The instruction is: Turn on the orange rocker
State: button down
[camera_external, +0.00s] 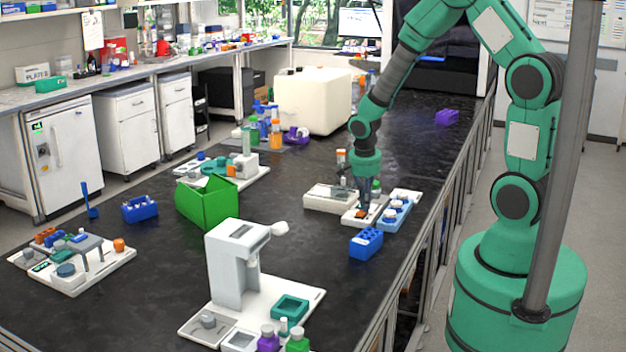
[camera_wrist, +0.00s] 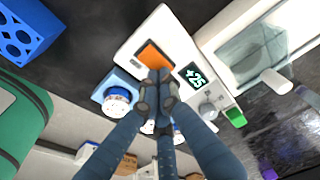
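The orange rocker (camera_wrist: 153,55) is a flat orange rectangle on a white device panel (camera_wrist: 165,22), beside a dark display reading +25 (camera_wrist: 192,76). In the external view the rocker (camera_external: 361,213) is a small orange patch on the white device (camera_external: 352,221), right of the table's middle. My gripper (camera_wrist: 158,78) has its fingertips together with nothing seen between them. The tips overlap the rocker's lower edge in the wrist view; I cannot tell whether they touch it. In the external view my gripper (camera_external: 364,203) points down right above the device.
A blue tray with white-capped vials (camera_external: 399,208) stands right beside the device. A white balance-like box (camera_external: 330,197) is on its left. A blue rack (camera_external: 366,243) stands in front. A green box (camera_external: 207,199) is farther left.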

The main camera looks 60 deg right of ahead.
jog(key=shift+s+d+f+b, duration=0.15)
jog(key=shift+d+f+b, duration=0.15)
jog(key=shift+f, duration=0.15)
jog(key=shift+s+a+f, duration=0.15)
jog(key=shift+f, duration=0.05)
jog(key=shift+a, duration=0.8)
jog(key=shift+r, duration=0.2)
jog(key=shift+d+r, duration=0.15)
jog(key=shift+r, duration=0.45)
notch_tip(320, 180, up, 14)
jog(key=d+p, duration=0.2)
jog(key=p, duration=0.2)
jog(key=shift+d+f, duration=0.2)
jog(key=shift+f, duration=0.05)
